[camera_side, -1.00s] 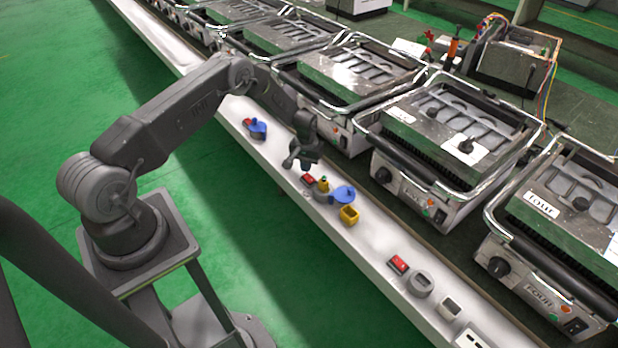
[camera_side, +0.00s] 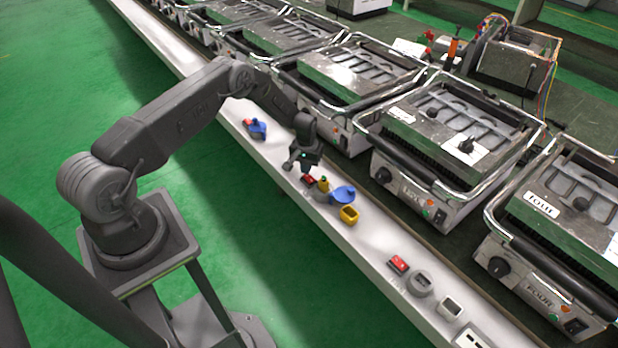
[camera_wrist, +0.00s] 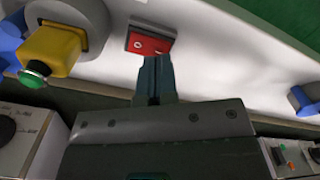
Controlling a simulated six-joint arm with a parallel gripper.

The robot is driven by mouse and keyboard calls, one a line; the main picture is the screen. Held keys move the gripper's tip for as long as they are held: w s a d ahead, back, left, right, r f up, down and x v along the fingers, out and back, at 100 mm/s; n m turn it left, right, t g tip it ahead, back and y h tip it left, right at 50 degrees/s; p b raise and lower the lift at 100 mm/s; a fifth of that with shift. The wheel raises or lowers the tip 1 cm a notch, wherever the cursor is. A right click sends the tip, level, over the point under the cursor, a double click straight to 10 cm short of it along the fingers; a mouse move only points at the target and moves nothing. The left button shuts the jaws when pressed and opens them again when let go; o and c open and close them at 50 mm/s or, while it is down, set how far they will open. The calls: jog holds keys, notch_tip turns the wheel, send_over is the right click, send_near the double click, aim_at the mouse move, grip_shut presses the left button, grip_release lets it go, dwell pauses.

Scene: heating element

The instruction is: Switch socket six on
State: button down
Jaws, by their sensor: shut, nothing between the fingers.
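A red rocker switch (camera_side: 309,179) sits on the white rail beside a socket with a yellow plug. No socket number is legible.
Beside the switch are a yellow plug (camera_wrist: 52,48) with a green end and a blue cover (camera_side: 343,194). Another red switch (camera_side: 398,264) and a grey socket (camera_side: 420,284) lie nearer the camera. A grill (camera_side: 450,140) stands behind the rail.

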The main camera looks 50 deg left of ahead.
jog(key=shift+f, duration=0.9)
dwell(0.4)
jog(key=shift+r, duration=3.5)
